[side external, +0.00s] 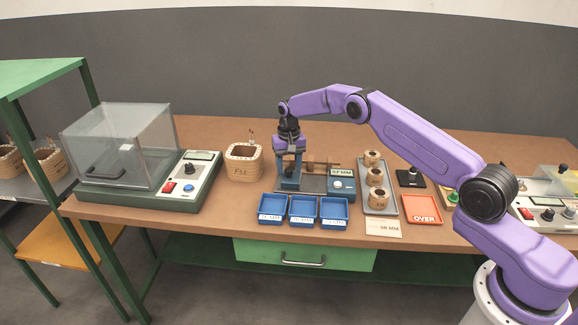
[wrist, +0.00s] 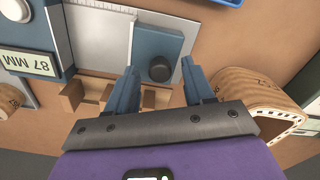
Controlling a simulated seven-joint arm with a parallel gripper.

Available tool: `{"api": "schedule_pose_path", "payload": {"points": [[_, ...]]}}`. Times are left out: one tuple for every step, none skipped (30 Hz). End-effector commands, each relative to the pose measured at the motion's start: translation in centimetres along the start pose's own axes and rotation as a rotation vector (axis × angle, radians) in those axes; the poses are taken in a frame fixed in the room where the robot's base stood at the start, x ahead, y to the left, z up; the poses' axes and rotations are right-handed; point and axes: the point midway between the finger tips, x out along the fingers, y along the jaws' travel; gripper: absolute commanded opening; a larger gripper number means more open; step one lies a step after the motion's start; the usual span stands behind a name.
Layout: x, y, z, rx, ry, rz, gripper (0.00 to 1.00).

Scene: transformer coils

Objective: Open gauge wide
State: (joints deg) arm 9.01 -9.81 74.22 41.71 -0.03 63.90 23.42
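The gauge has a grey bed (wrist: 100,30) with a ruled scale and a blue sliding block (wrist: 152,40) with a dark round knob (wrist: 160,68). Its display (wrist: 28,63) reads 87 MM. A clear stretch of bed lies between the block and the display end. My gripper (wrist: 160,64) is open, its two blue fingers on either side of the block; I cannot tell whether they touch it. In the side external view, my gripper (side external: 289,158) points down over the left end of the gauge (side external: 315,184), away from the display (side external: 341,173).
A wooden coil basket (side external: 244,164) stands close left of the gauge. Three blue bins (side external: 303,222) lie in front. A tray of coils (side external: 379,211) and a red OVER tray (side external: 424,209) are right. A clear-covered tester (side external: 120,150) stands left.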

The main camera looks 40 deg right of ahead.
Motion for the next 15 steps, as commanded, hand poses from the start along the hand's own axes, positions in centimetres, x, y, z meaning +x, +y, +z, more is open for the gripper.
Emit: {"api": "schedule_pose_path", "payload": {"points": [[0.0,0.0,0.0,-0.001,-0.001,0.0,0.52],[0.0,0.0,0.1,-0.001,-0.001,0.0,0.52],[0.0,0.0,0.1,-0.001,-0.002,0.0,0.52],[0.0,0.0,0.1,-0.001,-0.002,0.0,0.52],[-0.1,0.0,0.1,-0.001,-0.002,0.0,0.52],[-0.2,0.0,0.1,-0.001,-0.001,0.0,0.52],[-0.4,-0.1,0.0,-0.001,-0.001,0.0,0.52],[-0.7,-0.1,0.0,-0.001,-0.001,0.0,0.52],[-1.1,-0.1,0.0,-0.002,0.0,0.0,0.52],[-1.6,-0.1,0.0,-0.002,0.0,0.0,0.52],[-2.0,-0.1,0.0,-0.002,0.0,0.0,0.52],[-2.7,-0.1,0.0,-0.002,0.0,-0.001,0.52],[-3.4,-0.1,0.0,-0.002,0.002,-0.001,0.52],[-3.9,-0.1,0.0,-0.002,0.002,-0.001,0.52],[-4.8,-0.1,0.0,-0.002,0.002,-0.001,0.52]]}}
